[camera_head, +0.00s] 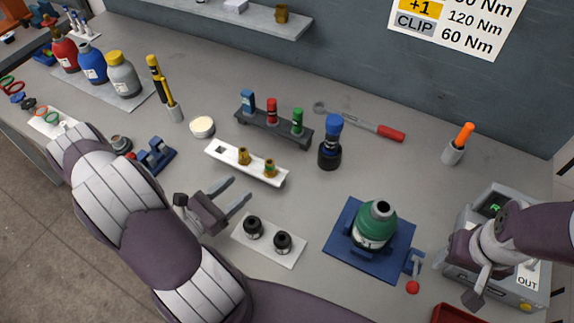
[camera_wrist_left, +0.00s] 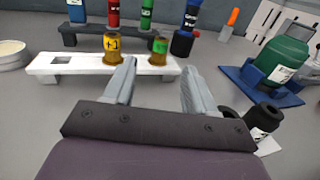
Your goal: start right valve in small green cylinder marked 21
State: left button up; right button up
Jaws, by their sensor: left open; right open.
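The small green cylinder (camera_head: 374,226) stands upright in a blue base (camera_head: 345,254), with an open grey neck on top; I cannot read its marking. It also shows in the left wrist view (camera_wrist_left: 282,60). A white rack (camera_head: 218,160) holds two brass valves: one with a yellow band (camera_head: 243,156) and one with a green band (camera_head: 269,168). My left gripper (camera_head: 241,189) is open and empty, just in front of the rack, its fingers pointing toward the green-banded valve (camera_wrist_left: 158,50). My right gripper (camera_head: 474,287) is open over the grey box, its fingers partly hidden.
A white plate (camera_head: 266,256) with two black caps lies between my left gripper and the blue base. A dark rack (camera_head: 260,133) with blue, red and green tubes stands behind the white rack. A blue-topped black tool (camera_head: 331,145) stands nearby. The grey box (camera_head: 540,240) is at right.

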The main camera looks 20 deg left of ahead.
aim_at(266, 167)
pick_arm(q)
jog(key=shift+w+d+f, duration=0.1)
jog(key=shift+w+f, duration=0.05)
jog(key=shift+w, duration=0.1)
jog(key=b+x, duration=0.2)
jog(key=x, duration=0.8)
jog(key=shift+w+d+r+b, duration=0.2)
jog(key=shift+b, duration=0.2)
jog(key=shift+w+d, duration=0.15)
jog(key=shift+w, duration=0.35)
jog(key=shift+s, duration=0.2)
jog(key=c, duration=0.8)
grip_shut()
jog(key=shift+w, duration=0.1)
